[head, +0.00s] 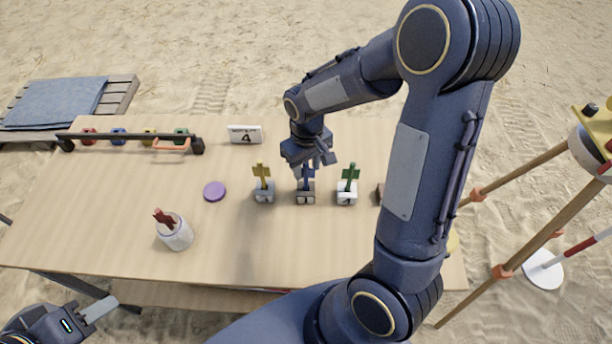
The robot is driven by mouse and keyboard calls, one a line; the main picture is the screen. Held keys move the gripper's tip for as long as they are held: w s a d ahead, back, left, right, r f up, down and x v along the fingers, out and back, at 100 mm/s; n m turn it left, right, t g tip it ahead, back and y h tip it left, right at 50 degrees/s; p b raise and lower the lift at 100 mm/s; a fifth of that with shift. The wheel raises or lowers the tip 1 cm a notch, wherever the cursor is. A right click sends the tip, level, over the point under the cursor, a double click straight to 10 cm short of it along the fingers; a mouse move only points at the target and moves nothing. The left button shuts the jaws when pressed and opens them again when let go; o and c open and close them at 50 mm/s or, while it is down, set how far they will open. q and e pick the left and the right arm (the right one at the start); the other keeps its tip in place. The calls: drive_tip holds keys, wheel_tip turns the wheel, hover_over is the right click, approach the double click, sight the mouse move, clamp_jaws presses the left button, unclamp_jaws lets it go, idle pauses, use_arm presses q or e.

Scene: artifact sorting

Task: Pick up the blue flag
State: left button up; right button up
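The blue flag (307,174) stands upright in a small grey block (305,194) near the middle of the table. My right gripper (314,163) is right over the flag, with its fingers spread and pointing down around the flag's top. It hides part of the flag, and I cannot tell whether the fingers touch it. My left gripper (102,309) is low at the left, off the table's front edge and away from the flags. Its fingers look like one grey block, so its opening is unclear.
A yellow flag (262,173) and a green flag (349,175) stand in blocks close on either side. A white cup (176,236) holds a red flag. A purple disc (214,191), a sign (244,135) and a black bar (130,139) are also on the table (110,215).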

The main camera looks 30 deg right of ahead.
sight(306, 180)
drive_tip(key=shift+a+f, duration=0.1)
drive_tip(key=shift+f, duration=1.45)
drive_tip(key=shift+c, duration=0.5)
clamp_jaws()
drive_tip(key=shift+r, duration=0.1)
